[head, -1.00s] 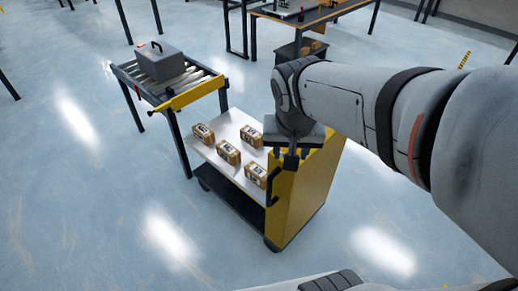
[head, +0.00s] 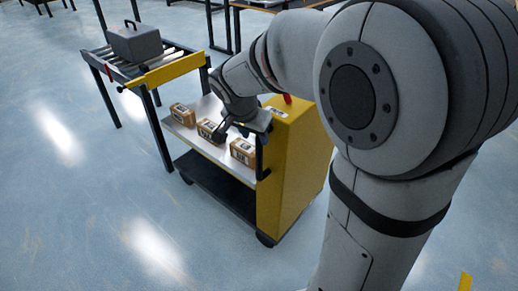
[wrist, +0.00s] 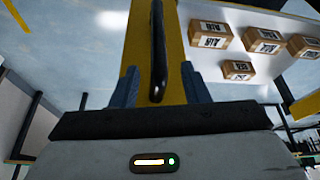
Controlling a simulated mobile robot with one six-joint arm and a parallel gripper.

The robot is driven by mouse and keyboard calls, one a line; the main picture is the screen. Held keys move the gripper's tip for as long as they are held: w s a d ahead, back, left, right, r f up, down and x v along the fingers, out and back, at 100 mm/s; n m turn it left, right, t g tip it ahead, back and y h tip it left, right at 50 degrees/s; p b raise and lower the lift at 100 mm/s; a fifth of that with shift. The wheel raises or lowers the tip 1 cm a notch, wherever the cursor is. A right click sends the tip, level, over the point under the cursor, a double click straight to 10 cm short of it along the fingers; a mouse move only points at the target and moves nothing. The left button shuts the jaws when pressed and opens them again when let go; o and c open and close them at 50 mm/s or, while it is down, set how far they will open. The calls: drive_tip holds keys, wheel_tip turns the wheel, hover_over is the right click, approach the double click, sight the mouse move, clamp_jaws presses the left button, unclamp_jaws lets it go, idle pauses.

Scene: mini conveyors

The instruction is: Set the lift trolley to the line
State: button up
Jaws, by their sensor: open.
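The lift trolley has a yellow column (head: 300,150), a pale deck bearing several brown labelled boxes, and a dark lower shelf. It stands beside the end of the roller conveyor (head: 96,55); I cannot tell whether they touch. The trolley's black handle (head: 262,155) is upright on the column's deck side. In the wrist view the handle (wrist: 157,45) runs between the two blue-grey fingers of my gripper (wrist: 157,90), which are apart with space on both sides. In the head view my gripper (head: 240,132) is at the handle over the deck, its fingertips partly hidden.
A grey case (head: 136,45) with a handle sits on the conveyor's rollers. A yellow bar (head: 172,72) spans the conveyor's trolley-side end. A red part (head: 287,99) shows on top of the column. Tables stand at the back. The floor in front and to the left is clear.

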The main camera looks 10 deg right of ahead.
sight(259, 146)
drive_tip(key=b+x, duration=0.1)
drive_tip(key=x, duration=0.6)
drive_tip(key=shift+b, duration=0.35)
drive_tip(key=shift+c, duration=0.3)
drive_tip(key=shift+r, duration=0.1)
clamp_jaws()
